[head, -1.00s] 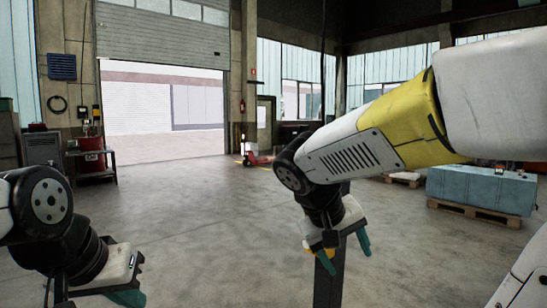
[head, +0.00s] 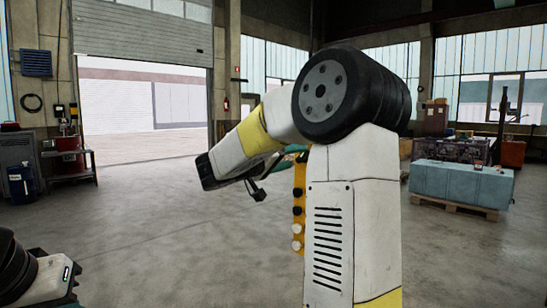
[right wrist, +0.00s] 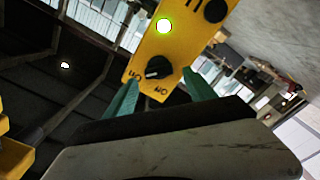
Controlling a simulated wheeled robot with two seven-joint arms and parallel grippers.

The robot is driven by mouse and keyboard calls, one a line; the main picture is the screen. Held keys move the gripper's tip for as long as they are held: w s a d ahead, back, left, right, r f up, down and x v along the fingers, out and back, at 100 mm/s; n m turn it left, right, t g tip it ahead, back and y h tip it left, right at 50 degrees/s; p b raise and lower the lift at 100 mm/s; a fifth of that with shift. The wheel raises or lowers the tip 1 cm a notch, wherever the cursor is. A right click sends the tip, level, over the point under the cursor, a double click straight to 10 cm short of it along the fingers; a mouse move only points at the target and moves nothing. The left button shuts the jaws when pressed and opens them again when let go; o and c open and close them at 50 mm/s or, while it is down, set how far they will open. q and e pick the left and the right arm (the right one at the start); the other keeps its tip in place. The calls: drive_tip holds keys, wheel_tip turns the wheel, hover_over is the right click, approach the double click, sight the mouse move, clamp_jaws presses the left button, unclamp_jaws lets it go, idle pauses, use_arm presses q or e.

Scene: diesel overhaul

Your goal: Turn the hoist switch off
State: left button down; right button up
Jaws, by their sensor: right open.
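The hoist switch is a black rotary knob (right wrist: 158,67) on a yellow control box (right wrist: 178,45) in the right wrist view. A green lamp (right wrist: 164,26) glows beside it. In the head view the yellow box (head: 298,205), with black and white buttons, is partly hidden by my right arm. My left gripper (head: 66,300) shows only partly at the bottom left.
A blue block (head: 460,184) on a wooden pallet stands at the right. A red drum and cart (head: 68,160) stand at the left by the open shutter door. The floor between is clear.

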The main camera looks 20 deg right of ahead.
drive_tip(key=shift+x, duration=1.2)
drive_tip(key=shift+c, duration=0.2)
drive_tip(key=c, duration=1.3)
drive_tip(key=shift+c, duration=0.2)
